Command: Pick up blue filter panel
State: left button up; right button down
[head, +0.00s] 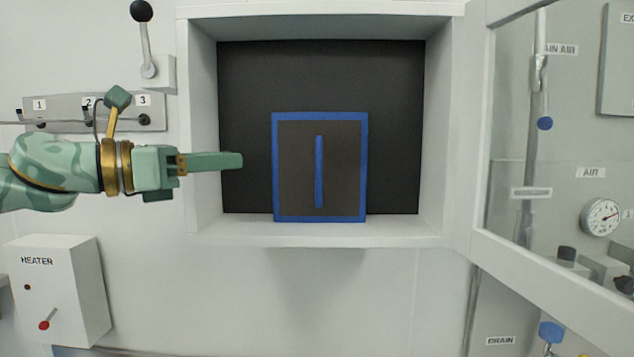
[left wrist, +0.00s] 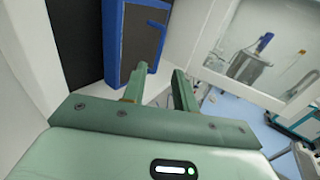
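The blue filter panel (head: 343,180) stands upright in the open wall recess. It has a blue frame, a dark face and a vertical blue bar handle (head: 319,172) in the middle. My left gripper (head: 238,160) reaches in from the left and points right toward the panel, apart from the handle. In the left wrist view the panel (left wrist: 136,35) is ahead of the two green fingers (left wrist: 160,72), which are spread with nothing between them. My right gripper is not in view.
The white recess (head: 330,232) has a dark back wall. A glazed door (head: 545,245) stands open at its right. A heater box (head: 60,290), a lever (head: 146,40) and a numbered hook rail (head: 60,112) are at the left. The wall below the recess is clear.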

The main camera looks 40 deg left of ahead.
pick_arm(q)
jog(key=p, duration=0.5)
send_near(317, 144)
jog(key=w+f, duration=0.2)
jog(key=w, duration=0.3)
jog(key=w+d+p, duration=0.1)
jog(key=w+r+p, duration=0.1)
jog(key=w+p, duration=0.1)
jog(key=w+d+p, duration=0.1)
jog(key=p, duration=0.1)
jog(key=shift+w+d+r, duration=0.15)
jog(key=shift+w+d, duration=0.15)
jog(key=shift+d, duration=0.05)
jog(key=shift+w+f, duration=0.25)
jog(key=shift+w, duration=0.15)
jog(key=shift+s, duration=0.15)
jog(key=shift+c, duration=0.7)
grip_shut()
